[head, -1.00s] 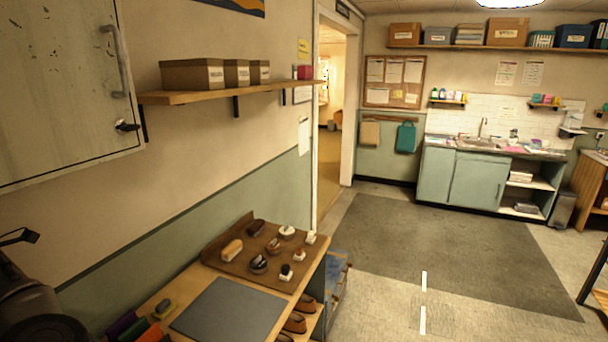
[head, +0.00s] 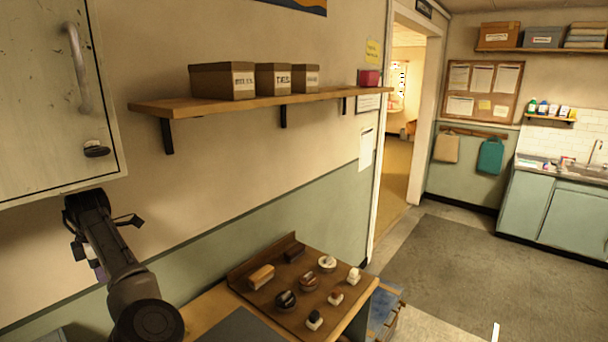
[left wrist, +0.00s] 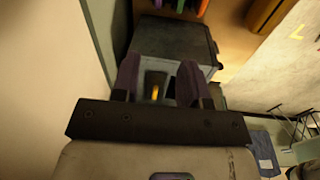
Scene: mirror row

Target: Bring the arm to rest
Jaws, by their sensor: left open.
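My left arm (head: 125,275) comes up from the lower left in the head view and bends over in front of the wall. My left gripper (head: 92,262) hangs at its end, below the wall cabinet and partly hidden by my arm. In the left wrist view the two dark purple fingers of the gripper (left wrist: 158,78) are apart. A grey box-like thing with a dark top (left wrist: 175,42) shows beyond and between them; I cannot tell how far off it is. I see nothing held. My right gripper is in neither view.
A white wall cabinet (head: 45,130) is above my left gripper. A wooden shelf (head: 150,106) with labelled boxes is on the wall to the right. Open floor (head: 450,260) lies at right.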

